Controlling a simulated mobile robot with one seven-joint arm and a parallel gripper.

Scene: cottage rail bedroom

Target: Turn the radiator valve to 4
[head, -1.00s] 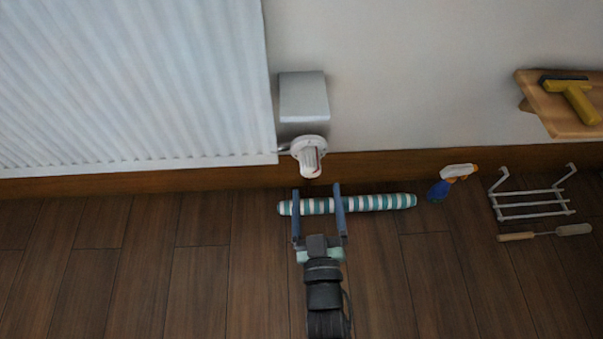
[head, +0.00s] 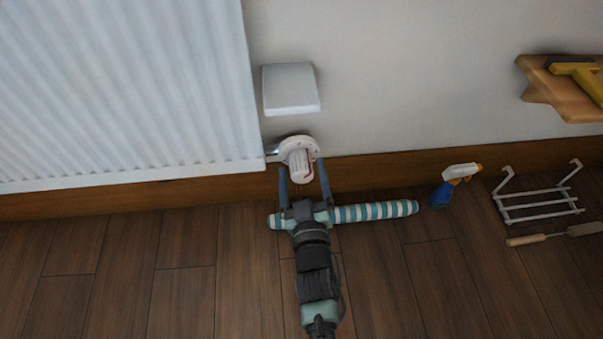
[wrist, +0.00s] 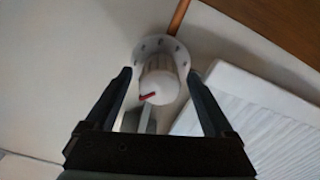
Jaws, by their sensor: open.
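The radiator valve (head: 301,160) is a white knob on a round dial plate, at the lower right corner of the white radiator (head: 130,90). In the wrist view the valve knob (wrist: 158,82) shows a red pointer mark, and the plate behind it carries small marks too blurred to read. My gripper (head: 303,165) is open, with its fingertips at either side of the knob. In the wrist view my gripper (wrist: 160,84) has the knob between its fingers, with a gap visible on each side.
A white box (head: 290,88) is on the wall above the valve. A striped roll (head: 375,211) lies on the floor under my gripper. A spray bottle (head: 453,184), a wire rack (head: 538,202) and a brush-like tool (head: 555,234) are at right, below a wooden shelf (head: 565,95) holding a yellow tool (head: 582,78).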

